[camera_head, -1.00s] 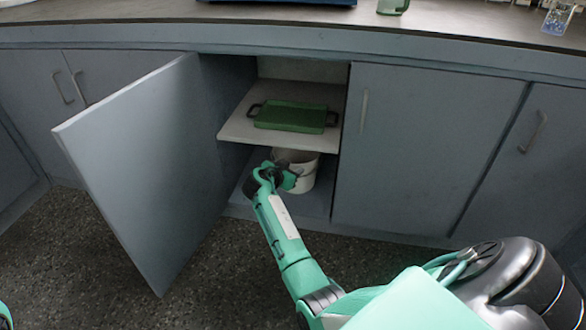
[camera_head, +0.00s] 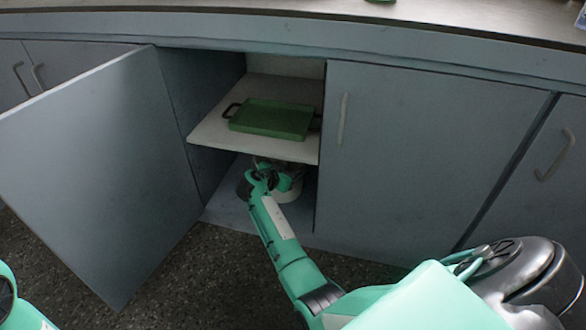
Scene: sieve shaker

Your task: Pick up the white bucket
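The white bucket (camera_head: 291,189) stands on the floor of the open cabinet, under its shelf. Only part of its side shows; my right gripper and the shelf hide the rest. My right arm reaches into the cabinet, and my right gripper (camera_head: 264,172) is at the bucket's near left side, close to its top. The fingers are small and dark, so I cannot tell whether they are open, shut or touching the bucket. Part of my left arm shows at the lower left corner; its gripper is out of view.
A white shelf (camera_head: 216,133) is just above the bucket and holds a green tray (camera_head: 272,118) with dark handles. The open cabinet door (camera_head: 105,180) stands out at the left. A closed door (camera_head: 410,150) borders the opening at the right. Speckled floor (camera_head: 225,262) lies in front.

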